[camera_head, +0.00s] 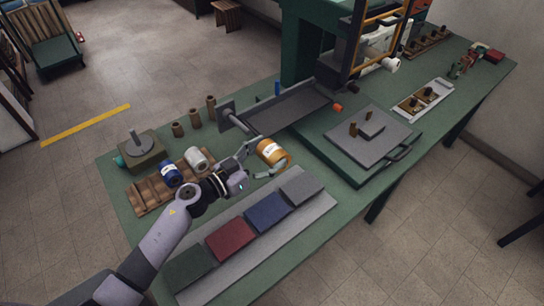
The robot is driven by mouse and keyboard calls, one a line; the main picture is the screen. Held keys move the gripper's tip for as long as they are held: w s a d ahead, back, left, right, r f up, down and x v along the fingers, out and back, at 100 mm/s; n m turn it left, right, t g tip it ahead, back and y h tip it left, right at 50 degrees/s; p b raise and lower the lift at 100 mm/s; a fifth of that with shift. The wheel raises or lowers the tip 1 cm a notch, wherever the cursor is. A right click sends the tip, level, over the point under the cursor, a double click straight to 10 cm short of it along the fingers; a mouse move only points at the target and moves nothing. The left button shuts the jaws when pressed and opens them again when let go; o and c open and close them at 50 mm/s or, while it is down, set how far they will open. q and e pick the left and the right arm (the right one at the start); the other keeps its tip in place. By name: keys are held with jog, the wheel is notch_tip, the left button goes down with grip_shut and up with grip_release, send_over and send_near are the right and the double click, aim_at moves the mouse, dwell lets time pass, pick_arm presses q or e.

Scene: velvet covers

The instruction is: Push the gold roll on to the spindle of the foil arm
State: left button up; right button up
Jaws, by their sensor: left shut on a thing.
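The gold roll (273,153), with a white label, is in the middle of the green table. My left gripper (261,160) is shut on it, with one finger at its far-left side and one low near its front. The foil arm's spindle (238,122) is a pale rod by a grey upright plate (226,111), just up and left of the roll. The roll looks apart from the spindle, though the gripper partly covers the space between. My right gripper is not in view.
A blue roll (171,173) and a silver roll (196,159) sit on a wooden rack (147,197) to the left. A grey board (191,294) with coloured covers lies in front. The green press (308,50) stands behind, and a grey plate (349,150) lies right.

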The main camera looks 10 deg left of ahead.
aim_at(257, 151)
pick_arm(q)
jog(key=shift+w+a+f, duration=0.15)
jog(key=shift+w+a, duration=0.05)
jog(key=shift+w, duration=0.05)
jog(key=shift+w+a+b, duration=0.15)
jog(key=shift+w+b, duration=0.1)
jog(key=shift+b, duration=0.05)
jog(key=shift+w+a+f+b, duration=0.15)
jog(key=shift+w+a+b, duration=0.6)
jog(key=shift+b, duration=0.1)
jog(key=shift+w+a+b, duration=0.7)
jog(key=shift+w, duration=0.05)
jog(key=shift+p, duration=0.35)
jog(key=shift+p, duration=0.45)
